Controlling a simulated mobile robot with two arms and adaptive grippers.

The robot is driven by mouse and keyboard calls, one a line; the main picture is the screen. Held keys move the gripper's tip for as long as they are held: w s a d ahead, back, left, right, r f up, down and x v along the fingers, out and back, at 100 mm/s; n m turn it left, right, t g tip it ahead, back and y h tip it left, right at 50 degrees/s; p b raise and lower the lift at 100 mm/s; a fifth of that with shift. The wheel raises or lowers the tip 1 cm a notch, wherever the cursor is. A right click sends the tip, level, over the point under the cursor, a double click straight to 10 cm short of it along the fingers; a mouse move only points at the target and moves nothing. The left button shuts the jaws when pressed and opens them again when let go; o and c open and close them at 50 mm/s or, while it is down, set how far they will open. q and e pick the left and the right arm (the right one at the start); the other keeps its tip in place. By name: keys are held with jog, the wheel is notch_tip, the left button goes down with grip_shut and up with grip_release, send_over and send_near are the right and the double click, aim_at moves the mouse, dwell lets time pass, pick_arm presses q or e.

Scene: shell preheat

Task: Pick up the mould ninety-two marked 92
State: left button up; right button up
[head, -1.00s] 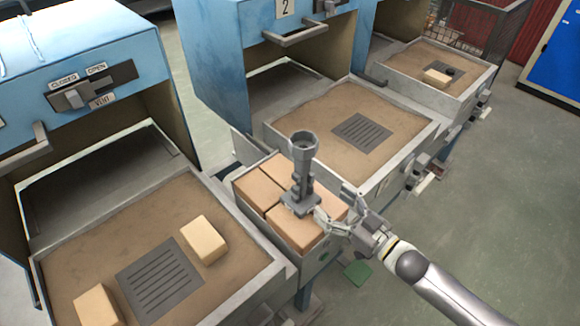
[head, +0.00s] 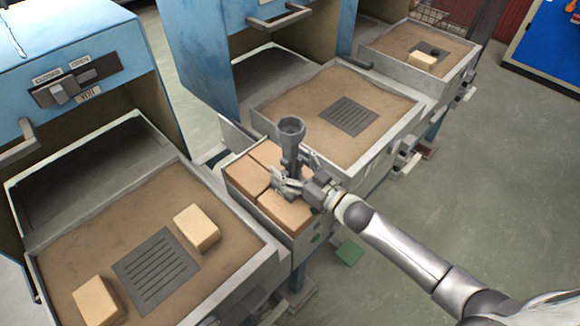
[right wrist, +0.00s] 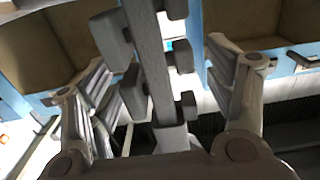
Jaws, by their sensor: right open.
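A grey mould (head: 290,130) with a cup-shaped top on a stem stands upright on the brick-filled box between two furnace trays. No 92 is legible on it. My right gripper (head: 287,178) is at the lower stem of the mould. In the right wrist view, the mould's stem with its side lugs (right wrist: 150,65) rises between my two open fingers. I cannot tell whether either finger touches it. The mould's foot is largely hidden by the gripper. My left gripper is not in view.
The box (head: 299,241) holds several tan bricks. A front sand tray (head: 75,245) carries two loose blocks (head: 196,227) and a dark grate (head: 155,270). The middle tray (head: 290,98) has a bare grate. A far tray (head: 400,48) holds a small block (head: 421,61). Floor is free at right.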

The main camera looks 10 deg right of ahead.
jog(key=shift+c, duration=0.3)
jog(key=c, duration=1.2)
jog(key=shift+r, duration=0.1)
jog(key=shift+c, duration=0.9)
jog(key=shift+r, duration=0.15)
